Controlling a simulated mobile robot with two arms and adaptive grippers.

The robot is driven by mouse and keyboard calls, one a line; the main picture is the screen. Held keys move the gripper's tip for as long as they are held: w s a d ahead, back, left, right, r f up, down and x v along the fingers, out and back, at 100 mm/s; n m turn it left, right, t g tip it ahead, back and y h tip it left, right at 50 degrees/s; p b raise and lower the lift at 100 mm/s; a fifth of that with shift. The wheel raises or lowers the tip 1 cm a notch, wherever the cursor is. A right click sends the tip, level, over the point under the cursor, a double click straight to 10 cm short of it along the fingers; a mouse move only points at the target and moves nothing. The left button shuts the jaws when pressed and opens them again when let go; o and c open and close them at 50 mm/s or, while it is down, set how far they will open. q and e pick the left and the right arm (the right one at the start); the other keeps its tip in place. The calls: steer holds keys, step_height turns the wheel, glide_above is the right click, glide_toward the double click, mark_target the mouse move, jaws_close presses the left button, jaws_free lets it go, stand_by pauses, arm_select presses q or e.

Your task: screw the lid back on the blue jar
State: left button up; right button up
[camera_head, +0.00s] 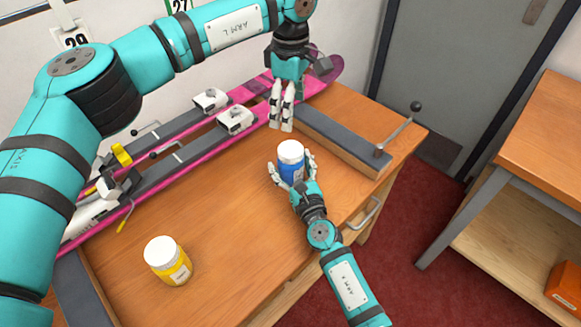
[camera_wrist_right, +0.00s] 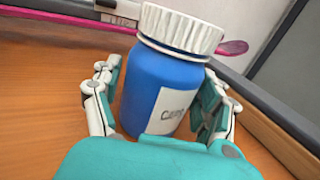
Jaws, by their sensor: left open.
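The blue jar (camera_head: 291,173) stands upright on the bench, with its white ribbed lid (camera_head: 290,150) on its mouth. Both also show large in the right wrist view, the jar (camera_wrist_right: 155,85) with a pale label and the lid (camera_wrist_right: 182,29) above it. Whether the lid is threaded tight or only resting cannot be told. My right gripper (camera_wrist_right: 160,112) has a finger on each side of the jar's body and is shut on it, below the lid. My left gripper (camera_head: 281,127) points down, open and empty, above and behind the jar, apart from the lid.
A yellow jar (camera_head: 168,262) with a white lid stands at the front left. A pink ski (camera_head: 262,112) with bindings lies along the back. A grey-topped rail (camera_head: 335,138) and a clamp handle (camera_head: 400,128) are at the right. Bare bench lies between the jars.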

steer(key=shift+o, duration=0.8)
steer(key=v, duration=1.2)
steer(key=shift+d, duration=0.1)
